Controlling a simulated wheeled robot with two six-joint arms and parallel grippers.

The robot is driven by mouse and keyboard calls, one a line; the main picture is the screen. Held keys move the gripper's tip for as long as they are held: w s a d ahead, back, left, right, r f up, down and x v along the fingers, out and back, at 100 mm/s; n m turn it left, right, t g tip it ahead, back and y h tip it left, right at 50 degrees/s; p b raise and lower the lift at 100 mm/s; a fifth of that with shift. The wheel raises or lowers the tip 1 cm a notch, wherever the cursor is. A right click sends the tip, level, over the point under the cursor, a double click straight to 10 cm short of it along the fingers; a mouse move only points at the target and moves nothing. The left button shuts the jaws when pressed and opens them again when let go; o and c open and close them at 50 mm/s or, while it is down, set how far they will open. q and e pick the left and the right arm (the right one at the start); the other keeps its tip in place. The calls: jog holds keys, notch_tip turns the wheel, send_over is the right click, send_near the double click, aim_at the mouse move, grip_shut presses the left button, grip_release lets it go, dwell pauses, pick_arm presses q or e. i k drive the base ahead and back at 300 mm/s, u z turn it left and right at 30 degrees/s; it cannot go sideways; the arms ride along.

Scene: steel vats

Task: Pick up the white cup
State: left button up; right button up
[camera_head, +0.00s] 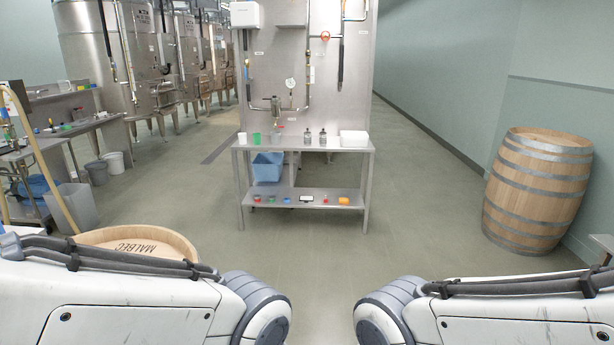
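A small white cup (242,138) stands at the left end of the steel table's top, beside a green cup (256,138). It is far off and small in the head view. My two arms come in at the lower left and lower right, well short of the table. Neither of my grippers shows in the view.
The steel table (303,145) stands ahead with dark-capped bottles, a white box (354,139) and a lower shelf of small items. A barrel marked MALBEC (140,243) is close at left, another barrel (540,190) at right. The floor between is clear.

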aim_at(243, 137)
jog(key=z, duration=0.1)
jog(key=i, duration=3.9)
jog(key=u, duration=0.75)
jog(key=i, duration=2)
jog(key=u, duration=0.4)
